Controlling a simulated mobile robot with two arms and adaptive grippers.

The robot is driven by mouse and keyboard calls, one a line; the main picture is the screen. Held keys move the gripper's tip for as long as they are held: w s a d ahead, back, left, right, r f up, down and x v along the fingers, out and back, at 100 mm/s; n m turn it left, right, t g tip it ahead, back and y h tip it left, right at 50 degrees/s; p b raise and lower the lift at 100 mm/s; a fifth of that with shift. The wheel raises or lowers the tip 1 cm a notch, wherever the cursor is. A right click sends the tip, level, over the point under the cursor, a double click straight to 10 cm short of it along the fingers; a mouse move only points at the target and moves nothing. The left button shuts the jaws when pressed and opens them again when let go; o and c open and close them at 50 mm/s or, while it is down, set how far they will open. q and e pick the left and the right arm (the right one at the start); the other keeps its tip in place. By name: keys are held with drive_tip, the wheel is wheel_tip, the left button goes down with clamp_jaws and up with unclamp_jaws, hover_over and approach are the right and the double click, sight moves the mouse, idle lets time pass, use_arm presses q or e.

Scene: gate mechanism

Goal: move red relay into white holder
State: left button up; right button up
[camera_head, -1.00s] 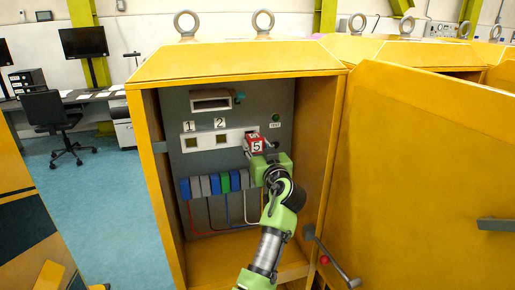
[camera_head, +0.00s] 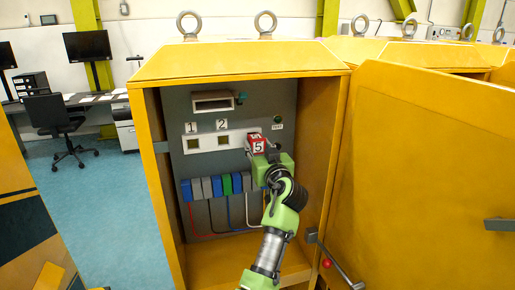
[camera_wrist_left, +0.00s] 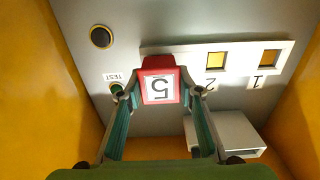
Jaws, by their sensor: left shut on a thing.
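The red relay (camera_head: 257,146), marked 5, is at the right end of the white holder (camera_head: 228,139) on the grey panel. My left gripper (camera_head: 268,152) is shut on it. In the left wrist view the red relay (camera_wrist_left: 160,84) sits between the two fingers of my left gripper (camera_wrist_left: 160,93), with its number upside down. It overlaps the end of the white holder (camera_wrist_left: 188,50); I cannot tell how deep it sits. Two square slots marked 1 and 2 show on the holder. My right gripper is not in view.
A yellow cabinet (camera_head: 163,180) surrounds the panel, with its door (camera_head: 430,170) open at the right. A white-framed box (camera_head: 213,101) is above the holder. Several blue, grey and green blocks (camera_head: 226,184) with wires are below. A TEST button (camera_wrist_left: 116,88) is beside the relay.

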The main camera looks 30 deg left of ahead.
use_arm(q)
drive_tip(key=shift+w+a, duration=0.1)
idle(0.7)
drive_tip(key=shift+w+a+b, duration=0.4)
drive_tip(key=shift+w+a, duration=0.1)
idle(0.4)
idle(0.5)
drive_tip(key=shift+r+b, duration=0.2)
drive_tip(key=shift+b, duration=0.15)
drive_tip(key=o, duration=1.2)
drive_tip(key=shift+a+f, duration=0.1)
drive_tip(key=shift+a, duration=0.05)
